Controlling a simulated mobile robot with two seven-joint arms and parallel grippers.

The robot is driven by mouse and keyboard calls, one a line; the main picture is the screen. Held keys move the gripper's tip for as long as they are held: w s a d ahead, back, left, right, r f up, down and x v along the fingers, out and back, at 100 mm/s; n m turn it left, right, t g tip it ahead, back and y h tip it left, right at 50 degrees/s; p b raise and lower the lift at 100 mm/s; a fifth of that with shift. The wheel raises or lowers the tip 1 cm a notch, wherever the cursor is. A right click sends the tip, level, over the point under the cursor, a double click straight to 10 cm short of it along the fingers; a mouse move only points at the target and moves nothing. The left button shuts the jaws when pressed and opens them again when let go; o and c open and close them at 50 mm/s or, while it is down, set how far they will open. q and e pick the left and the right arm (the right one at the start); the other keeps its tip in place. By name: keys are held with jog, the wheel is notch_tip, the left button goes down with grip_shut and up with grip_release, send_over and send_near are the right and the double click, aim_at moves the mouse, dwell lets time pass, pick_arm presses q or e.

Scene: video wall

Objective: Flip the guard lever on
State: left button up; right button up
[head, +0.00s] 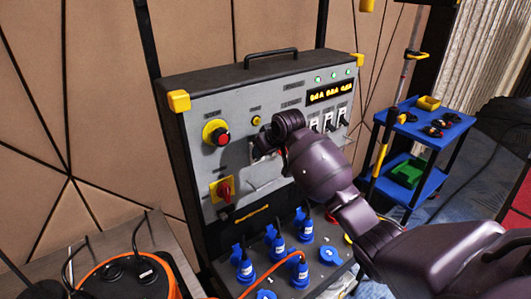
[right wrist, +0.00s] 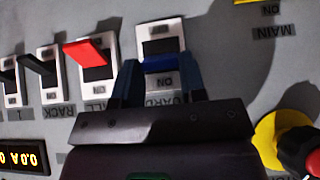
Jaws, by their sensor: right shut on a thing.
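The guard lever (right wrist: 160,64) is a blue lever on a white switch plate in the right wrist view, with its label below partly covered. My right gripper (right wrist: 158,78) is shut on this lever, one finger on each side. In the head view my right arm comes in from the right, and the right gripper (head: 263,147) is at the middle of the grey panel (head: 215,100). The arm hides the guard lever there. Which way the lever is thrown I cannot tell for sure. My left gripper is not in view.
Beside it in the right wrist view are a red lever (right wrist: 85,51) and a black lever (right wrist: 38,65). A red knob on a yellow base (right wrist: 297,146) is at lower right. Blue plugs (head: 277,245) stand below the panel; a blue cart (head: 425,125) is at right.

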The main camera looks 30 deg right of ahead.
jog(key=shift+w+r+g, duration=0.15)
jog(key=shift+r+g, duration=0.05)
jog(key=shift+g, duration=0.3)
jog(key=o, duration=0.9)
jog(key=shift+o, duration=0.2)
jog(key=a+v, duration=0.1)
jog(key=v, duration=0.9)
jog(key=shift+s+d+r+b, duration=0.25)
jog(key=shift+d+r+b, duration=0.05)
jog(key=shift+d+b, duration=0.2)
jog(key=shift+w, duration=0.1)
